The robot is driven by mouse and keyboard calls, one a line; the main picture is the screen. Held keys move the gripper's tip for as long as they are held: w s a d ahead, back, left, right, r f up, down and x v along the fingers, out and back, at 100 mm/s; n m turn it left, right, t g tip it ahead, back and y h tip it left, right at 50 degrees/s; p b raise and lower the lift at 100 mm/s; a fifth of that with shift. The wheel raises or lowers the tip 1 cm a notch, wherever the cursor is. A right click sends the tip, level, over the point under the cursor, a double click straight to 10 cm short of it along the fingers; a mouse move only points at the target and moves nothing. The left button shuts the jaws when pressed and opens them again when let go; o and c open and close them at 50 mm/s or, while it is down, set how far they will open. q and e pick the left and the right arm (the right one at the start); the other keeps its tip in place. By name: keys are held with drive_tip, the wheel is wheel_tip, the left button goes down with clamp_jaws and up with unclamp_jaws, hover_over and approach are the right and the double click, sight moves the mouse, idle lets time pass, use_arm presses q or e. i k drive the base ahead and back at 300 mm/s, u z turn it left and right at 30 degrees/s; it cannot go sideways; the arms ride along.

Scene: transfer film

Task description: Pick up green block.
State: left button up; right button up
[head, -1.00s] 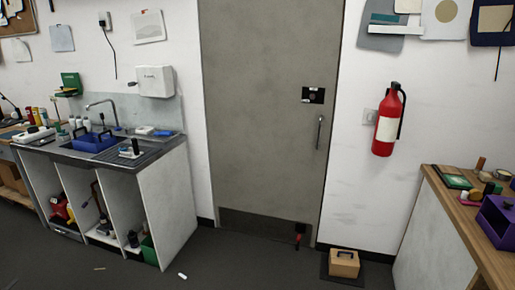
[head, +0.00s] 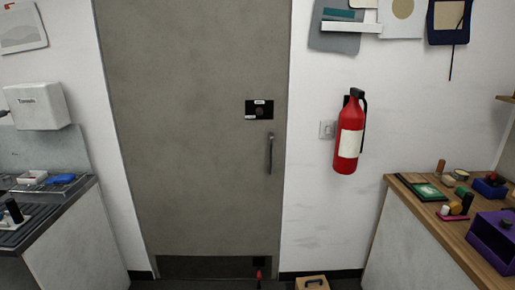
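No thing that is clearly a green block shows in the head view. On the wooden counter (head: 435,222) at the right lies a flat green item (head: 428,191) with a pale patch. A small green piece (head: 461,190) is close to its right, beside a dark upright piece (head: 467,203). Neither of my grippers is in view.
A closed grey door (head: 190,140) fills the middle left. A red fire extinguisher (head: 349,140) hangs on the wall. A purple box (head: 492,240) stands on the right counter. A sink counter (head: 50,215) is at the left. A cardboard-coloured box (head: 312,283) is on the floor by the door.

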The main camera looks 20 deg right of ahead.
sight(461, 191)
drive_tip(key=z, duration=0.8)
drive_tip(key=i, duration=1)
drive_tip(key=z, duration=0.85)
